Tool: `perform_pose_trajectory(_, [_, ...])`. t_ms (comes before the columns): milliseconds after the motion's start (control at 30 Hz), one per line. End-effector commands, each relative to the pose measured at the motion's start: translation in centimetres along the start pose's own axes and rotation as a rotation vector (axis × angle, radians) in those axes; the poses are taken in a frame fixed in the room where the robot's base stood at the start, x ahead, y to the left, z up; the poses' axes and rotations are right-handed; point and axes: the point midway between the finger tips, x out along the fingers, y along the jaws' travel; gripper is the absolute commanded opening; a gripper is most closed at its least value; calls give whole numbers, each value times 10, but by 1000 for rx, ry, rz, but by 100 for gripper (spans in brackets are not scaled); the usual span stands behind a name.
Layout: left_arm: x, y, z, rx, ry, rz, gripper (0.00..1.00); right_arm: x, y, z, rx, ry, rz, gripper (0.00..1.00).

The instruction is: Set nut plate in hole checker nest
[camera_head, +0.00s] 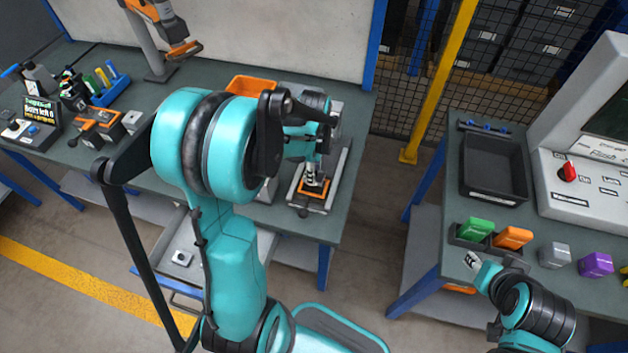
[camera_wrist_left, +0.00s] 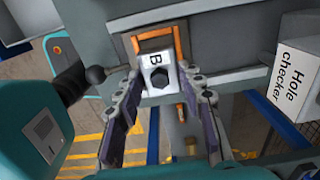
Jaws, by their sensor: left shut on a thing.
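My left gripper (camera_head: 313,168) is over the hole checker (camera_head: 339,163) at the back bench. The nest also shows in the head view (camera_head: 316,208) below the gripper. I cannot tell whether the plate touches it. My right gripper (camera_head: 474,262) is by the right bench; its jaw state is unclear.
A "Hole checker" sign (camera_wrist_left: 292,85) stands right of the nest, and a black-knobbed lever (camera_wrist_left: 95,74) lies left. An orange bin (camera_head: 250,86) is behind my left arm. The right bench has a dark tray (camera_head: 494,168) and coloured blocks (camera_head: 514,237). A yellow post (camera_head: 440,80) stands between benches.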

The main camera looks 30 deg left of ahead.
Motion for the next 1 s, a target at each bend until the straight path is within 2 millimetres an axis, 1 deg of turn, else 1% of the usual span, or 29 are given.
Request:
perform_pose_trajectory(133, [10, -2, 2, 1, 0, 0, 0, 4, 0, 3, 0, 0, 0, 40])
perform_pose_trajectory(300, [38, -1, 1, 1, 0, 0, 0, 14, 0, 10, 0, 0, 0, 40])
perform_pose_trajectory(333, [40, -1, 1, 0, 0, 0, 0, 15, 0, 11, 0, 0, 0, 40])
perform_pose_trajectory(600, [41, -1, 1, 0, 0, 0, 0, 14, 0, 10, 0, 0, 0, 40])
perform_pose_trajectory(733, [45, -1, 1, 0, 0, 0, 0, 18, 0, 12, 0, 0, 0, 40])
perform_pose_trajectory(767, [45, -1, 1, 0, 0, 0, 43, 17, 0, 12, 0, 0, 0, 40])
perform_pose_trajectory(800, [44, -1, 1, 0, 0, 0, 54, 17, 0, 12, 0, 0, 0, 40])
perform_pose_trajectory(833, [44, -1, 1, 0, 0, 0, 59, 17, 0, 12, 0, 0, 0, 40])
perform_pose_trajectory(1000, [44, -1, 1, 0, 0, 0, 59, 16, 0, 12, 0, 0, 0, 40])
